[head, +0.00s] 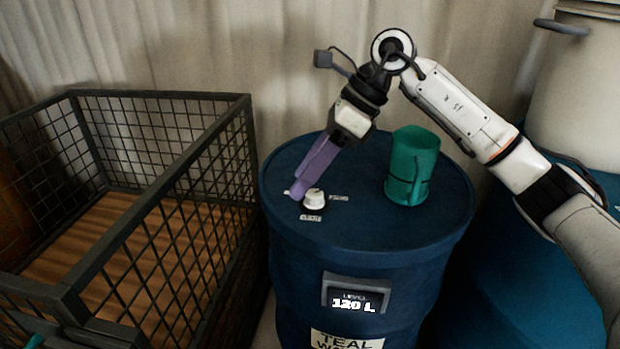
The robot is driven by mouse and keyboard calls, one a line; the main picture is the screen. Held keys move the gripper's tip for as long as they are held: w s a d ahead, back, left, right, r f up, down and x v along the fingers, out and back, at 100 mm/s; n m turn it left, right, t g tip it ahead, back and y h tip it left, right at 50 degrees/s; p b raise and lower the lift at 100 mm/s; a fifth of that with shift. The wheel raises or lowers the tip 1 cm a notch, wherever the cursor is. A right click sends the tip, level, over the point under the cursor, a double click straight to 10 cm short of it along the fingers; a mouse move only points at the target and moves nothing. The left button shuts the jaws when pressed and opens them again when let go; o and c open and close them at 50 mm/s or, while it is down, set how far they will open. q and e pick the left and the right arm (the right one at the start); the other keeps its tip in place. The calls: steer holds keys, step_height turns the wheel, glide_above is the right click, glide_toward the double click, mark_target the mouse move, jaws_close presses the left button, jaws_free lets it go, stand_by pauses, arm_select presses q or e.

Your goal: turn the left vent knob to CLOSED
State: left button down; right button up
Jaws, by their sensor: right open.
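A white vent knob (314,198) sits on the lid of a blue drum (365,235), near the lid's left side. Small labels lie in front of it and to its right; their words are too small to read. My right gripper (299,192) reaches down from above with purple fingers. It is open, and its fingertips are close beside the knob on its left. I cannot tell whether they touch it. Part of the knob's surroundings is hidden behind the fingers. My left gripper is not in view.
A green mug (412,168) stands on the lid right of the knob. A black wire-mesh crate (175,205) with a wooden floor stands left of the drum. A level display (356,296) reads 120 L. A large pale pot (580,90) stands at the back right.

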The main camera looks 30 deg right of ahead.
mark_target(315, 193)
steer(key=w+d+r+h, duration=0.1)
steer(key=d+r+h, duration=0.2)
steer(key=d, duration=0.4)
steer(key=shift+t, duration=0.3)
steer(key=x, duration=1)
steer(key=shift+s+a, duration=0.1)
steer(key=c, duration=1.1)
